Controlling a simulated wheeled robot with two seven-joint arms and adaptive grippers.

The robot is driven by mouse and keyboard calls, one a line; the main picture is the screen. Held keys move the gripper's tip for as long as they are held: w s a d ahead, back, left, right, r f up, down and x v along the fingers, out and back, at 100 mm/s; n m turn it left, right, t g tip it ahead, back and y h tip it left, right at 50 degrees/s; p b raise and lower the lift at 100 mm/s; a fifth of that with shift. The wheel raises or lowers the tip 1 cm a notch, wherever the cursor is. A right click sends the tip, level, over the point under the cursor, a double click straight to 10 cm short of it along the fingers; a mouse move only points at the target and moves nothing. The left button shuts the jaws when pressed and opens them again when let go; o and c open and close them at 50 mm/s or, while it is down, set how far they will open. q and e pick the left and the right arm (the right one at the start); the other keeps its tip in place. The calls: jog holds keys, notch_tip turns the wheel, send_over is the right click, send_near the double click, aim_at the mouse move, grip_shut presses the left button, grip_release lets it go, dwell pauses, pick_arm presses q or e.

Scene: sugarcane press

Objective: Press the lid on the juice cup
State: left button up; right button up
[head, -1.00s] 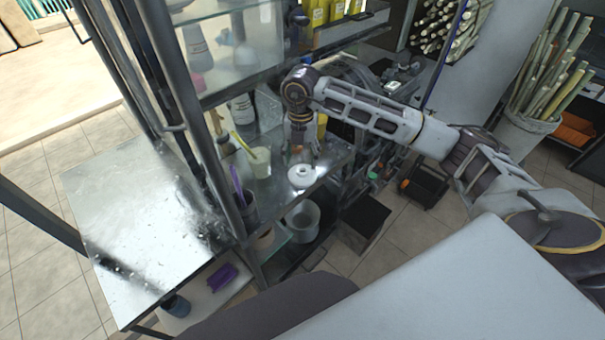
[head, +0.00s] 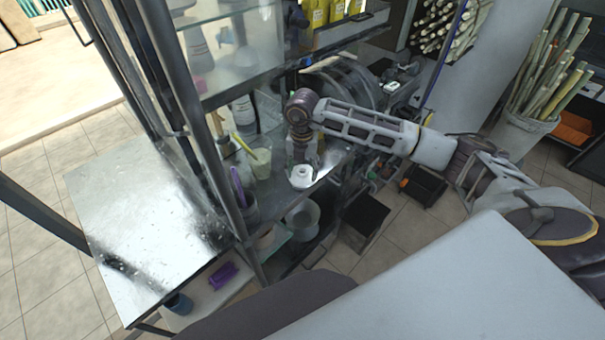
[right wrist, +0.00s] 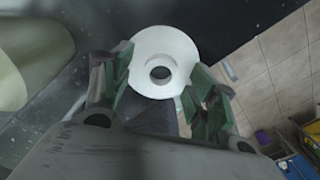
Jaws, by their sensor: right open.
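A white round lid-like disc (head: 302,177) with a raised ring and a dark centre lies near the front edge of the metal counter. It also shows in the right wrist view (right wrist: 178,50). Whether a cup stands under it, I cannot tell. My right gripper (head: 304,163) is just above and behind it, pointing down. In the right wrist view its green-padded fingers (right wrist: 160,78) are apart, one on each side of the disc's near part, with nothing held. A pale cup (head: 261,163) with a yellow stick stands to the left. My left gripper is out of view.
A metal post (head: 207,150) and glass shelving stand left of the counter. A dark cup (head: 245,207) with a purple handle stands at front left. A white pot (head: 302,214) sits on the lower shelf. The press machinery (head: 345,85) is behind my right arm.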

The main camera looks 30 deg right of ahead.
dwell(0.3)
jog(key=c, duration=0.7)
jog(key=shift+r, duration=0.15)
jog(key=shift+r+b, duration=0.9)
jog(key=shift+r, duration=3.95)
